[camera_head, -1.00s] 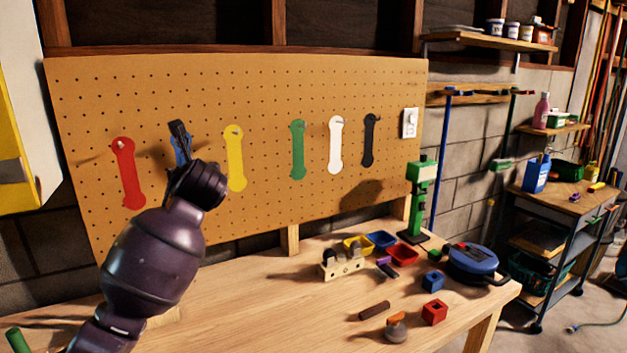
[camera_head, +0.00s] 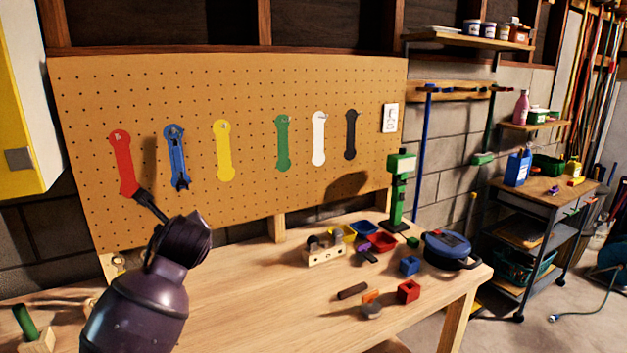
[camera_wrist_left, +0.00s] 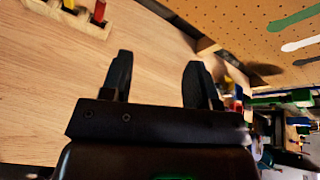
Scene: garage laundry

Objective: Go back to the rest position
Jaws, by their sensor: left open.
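My left gripper (camera_head: 150,203) is in front of the lower left part of the pegboard, below the blue wrench and near the lower end of the red wrench in the picture. In the left wrist view its two dark fingers (camera_wrist_left: 160,80) stand apart with nothing between them. The red wrench (camera_head: 122,165), blue wrench (camera_head: 177,158), yellow wrench (camera_head: 224,150), green wrench (camera_head: 283,143), white wrench (camera_head: 318,138) and black wrench (camera_head: 351,135) hang on the pegboard (camera_head: 250,90). My right gripper is not in view.
The wooden workbench (camera_head: 240,310) is clear in its middle. On its right are a wooden block holder (camera_head: 324,256), small bins, a red block (camera_head: 408,291), a blue block (camera_head: 409,265) and a green stand (camera_head: 398,190). A wheeled cart (camera_head: 535,210) stands at right.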

